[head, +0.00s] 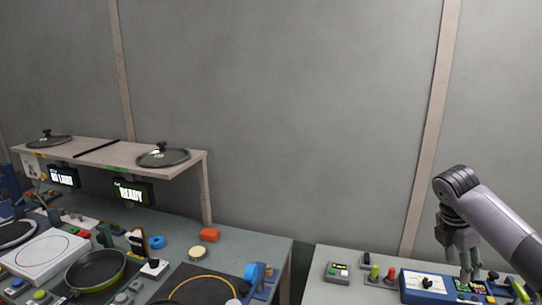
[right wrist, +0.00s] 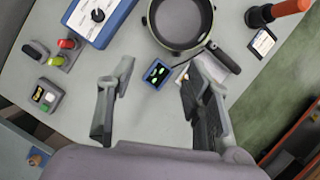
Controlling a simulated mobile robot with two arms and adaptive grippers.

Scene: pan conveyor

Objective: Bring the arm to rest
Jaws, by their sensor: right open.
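My right gripper (head: 467,276) hangs at the end of the grey right arm, at the right of the head view, with its fingers pointing down over the right table. In the right wrist view my right gripper (right wrist: 160,80) has its two fingers spread apart, with nothing held between them. Below it in that view are a small blue-framed display (right wrist: 157,73) and a dark pan (right wrist: 181,22) with a black handle. The height of the fingers above the table is hard to tell. My left gripper does not show in either view.
A blue control box (head: 428,286) and a grey button box (head: 338,272) stand on the right table. The left table holds a green pan (head: 96,270), a white plate unit (head: 42,252) and several small items. A shelf (head: 115,153) with two lids stands behind. A gap separates the tables.

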